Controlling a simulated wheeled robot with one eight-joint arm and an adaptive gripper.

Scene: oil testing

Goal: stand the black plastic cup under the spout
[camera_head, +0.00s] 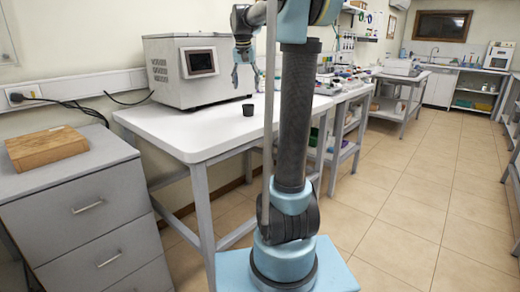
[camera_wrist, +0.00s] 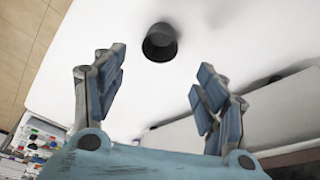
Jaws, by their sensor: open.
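The small black plastic cup (camera_head: 248,110) stands on the white table (camera_head: 205,139), right of the grey machine's base. It also shows in the wrist view (camera_wrist: 160,43), beyond the fingertips near the top centre. My gripper (camera_head: 245,76) is above the cup, fingers pointing down, beside the machine's right side. In the wrist view its fingers (camera_wrist: 160,78) are spread wide with nothing between them. They do not touch the cup. The machine (camera_head: 168,77) has a dark screen (camera_head: 201,62) on its front. I cannot make out a spout in either view.
A grey drawer cabinet (camera_head: 85,195) with a wooden block (camera_head: 46,146) stands at the left. Black cables run along the wall to the machine. Another bench with small items is at the back right. The white table's front part is clear, and the tiled floor at the right is open.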

